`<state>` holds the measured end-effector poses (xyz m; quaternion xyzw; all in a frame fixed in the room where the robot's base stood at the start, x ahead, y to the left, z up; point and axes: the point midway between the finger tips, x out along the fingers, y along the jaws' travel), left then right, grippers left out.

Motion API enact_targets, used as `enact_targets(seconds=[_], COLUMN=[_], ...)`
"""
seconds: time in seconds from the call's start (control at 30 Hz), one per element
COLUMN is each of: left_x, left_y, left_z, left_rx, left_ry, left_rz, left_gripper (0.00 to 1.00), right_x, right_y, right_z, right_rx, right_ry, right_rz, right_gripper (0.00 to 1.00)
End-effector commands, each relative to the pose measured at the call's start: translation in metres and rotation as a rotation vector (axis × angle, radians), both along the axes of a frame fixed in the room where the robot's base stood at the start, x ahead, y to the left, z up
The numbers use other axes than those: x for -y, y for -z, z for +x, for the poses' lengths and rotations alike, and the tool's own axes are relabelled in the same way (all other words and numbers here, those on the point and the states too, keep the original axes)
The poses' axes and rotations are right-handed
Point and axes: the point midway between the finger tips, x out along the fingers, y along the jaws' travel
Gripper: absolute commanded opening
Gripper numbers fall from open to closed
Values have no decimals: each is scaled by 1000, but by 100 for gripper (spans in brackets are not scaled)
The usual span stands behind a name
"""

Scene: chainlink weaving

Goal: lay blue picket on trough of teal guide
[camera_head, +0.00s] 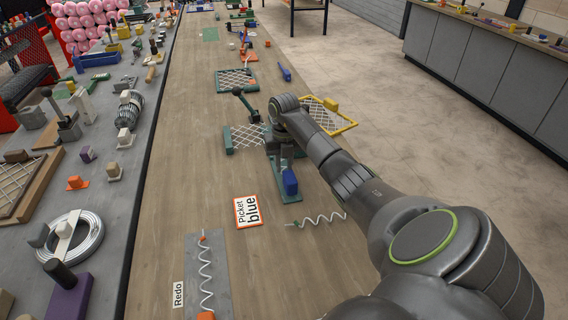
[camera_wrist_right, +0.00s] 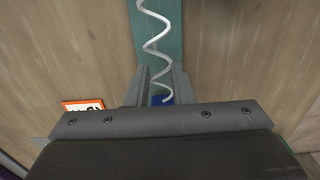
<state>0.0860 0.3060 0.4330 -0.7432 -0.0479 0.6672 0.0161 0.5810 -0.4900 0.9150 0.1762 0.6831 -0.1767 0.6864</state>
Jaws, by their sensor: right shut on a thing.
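The blue picket is a pale zigzag wire with a blue end block (camera_head: 290,182). My right gripper (camera_head: 285,162) is shut on that blue end, which also shows between the fingers in the right wrist view (camera_wrist_right: 161,100). The teal guide (camera_head: 287,197) is a narrow strip beneath the gripper. In the right wrist view the picket's wire (camera_wrist_right: 157,45) runs lengthwise over the teal guide (camera_wrist_right: 175,30). I cannot tell whether it touches the trough. My arm hides part of the guide in the head view. My left gripper is not in view.
A teal-framed mesh (camera_head: 247,137) with a dark lever adjoins the guide. A loose zigzag wire (camera_head: 320,218) lies nearby. A "Redo" tray (camera_head: 212,260) holds an orange-ended wire. Bare wood is free at left.

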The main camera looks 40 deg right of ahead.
Motion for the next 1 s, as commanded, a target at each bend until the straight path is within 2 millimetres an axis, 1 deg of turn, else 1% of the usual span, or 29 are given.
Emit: enact_targets(seconds=[0.53, 0.57, 0.7, 0.73, 1.0], left_x=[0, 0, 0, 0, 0], left_y=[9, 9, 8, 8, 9], left_z=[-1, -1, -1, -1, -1], left_rx=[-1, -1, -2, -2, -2], left_ry=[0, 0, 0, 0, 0], left_rz=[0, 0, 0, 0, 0], left_gripper=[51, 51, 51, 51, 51], right_x=[0, 0, 0, 0, 0], right_y=[12, 11, 11, 11, 10], right_z=[0, 0, 0, 0, 0], right_rx=[0, 0, 0, 0, -1], right_ry=[0, 0, 0, 0, 0], right_rz=[0, 0, 0, 0, 0], right_gripper=[0, 25, 43, 47, 47])
